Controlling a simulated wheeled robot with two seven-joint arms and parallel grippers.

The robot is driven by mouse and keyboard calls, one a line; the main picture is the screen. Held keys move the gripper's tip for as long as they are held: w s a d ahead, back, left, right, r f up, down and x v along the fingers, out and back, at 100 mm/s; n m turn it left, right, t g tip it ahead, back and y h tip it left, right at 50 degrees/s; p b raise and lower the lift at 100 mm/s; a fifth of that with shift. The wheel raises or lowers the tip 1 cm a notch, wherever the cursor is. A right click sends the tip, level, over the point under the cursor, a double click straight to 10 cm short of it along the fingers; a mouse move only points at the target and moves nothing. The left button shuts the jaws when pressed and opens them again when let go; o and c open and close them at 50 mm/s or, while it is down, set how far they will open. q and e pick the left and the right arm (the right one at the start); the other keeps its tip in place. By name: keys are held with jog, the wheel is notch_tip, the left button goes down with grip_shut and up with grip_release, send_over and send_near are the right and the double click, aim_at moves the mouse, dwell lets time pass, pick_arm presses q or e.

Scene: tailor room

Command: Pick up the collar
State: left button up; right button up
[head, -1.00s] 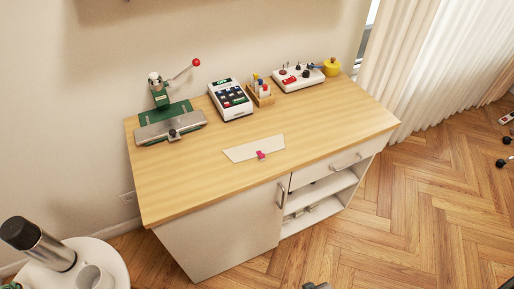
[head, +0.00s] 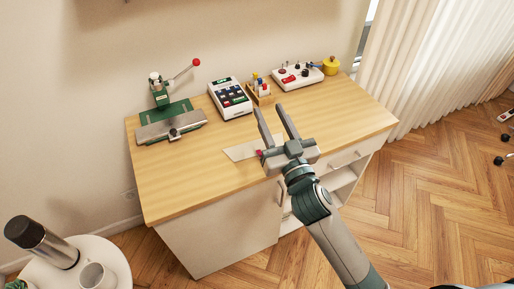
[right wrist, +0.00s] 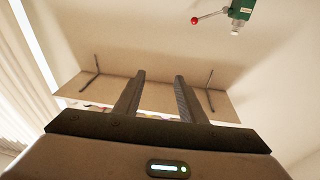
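A flat, pale collar (head: 238,152) lies on the wooden tabletop near its front middle. A small pink piece (head: 260,153) shows at its front edge. My right gripper (head: 269,108) is above the table with its two fingers apart and nothing between them. The gripper and its arm hide the right part of the collar. In the right wrist view the open fingers (right wrist: 160,75) point towards a wall shelf, and the collar is not seen there. My left gripper is not in view.
A green press with a red knob (head: 196,62) stands at the back left of the table (head: 180,185). A keypad device (head: 230,98), a small wooden holder (head: 262,98), a control box (head: 297,77) and a yellow pot (head: 331,66) line the back. The left front tabletop is clear.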

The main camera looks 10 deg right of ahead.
jog(key=s+a+r+n+g+y, duration=0.2)
jog(key=a+r+n+g+y, duration=0.2)
jog(key=a+r+n+y, duration=0.95)
jog(key=s+a+f+n+g+y, duration=0.1)
jog(key=s+a+f+n+g, duration=0.2)
jog(key=a+n+g, duration=0.45)
jog(key=s+a+f+n+g, duration=0.3)
jog(key=a+n+g, duration=0.1)
jog(key=g, duration=0.6)
jog(key=w+d+f+m+h, duration=0.1)
jog(key=w+d+f+h, duration=0.4)
jog(key=d+f+h, duration=0.4)
jog(key=w+d+m+t+h, duration=0.1)
jog(key=w+d+m+h, duration=0.1)
jog(key=w+d+h, duration=0.2)
jog(key=w+d+m+t+h, duration=0.1)
jog(key=w+d+m+h, duration=0.2)
jog(key=d, duration=0.8)
jog(key=shift+w+d+r+h, duration=0.25)
jog(key=shift+w+r+h, duration=0.15)
jog(key=shift+h, duration=0.55)
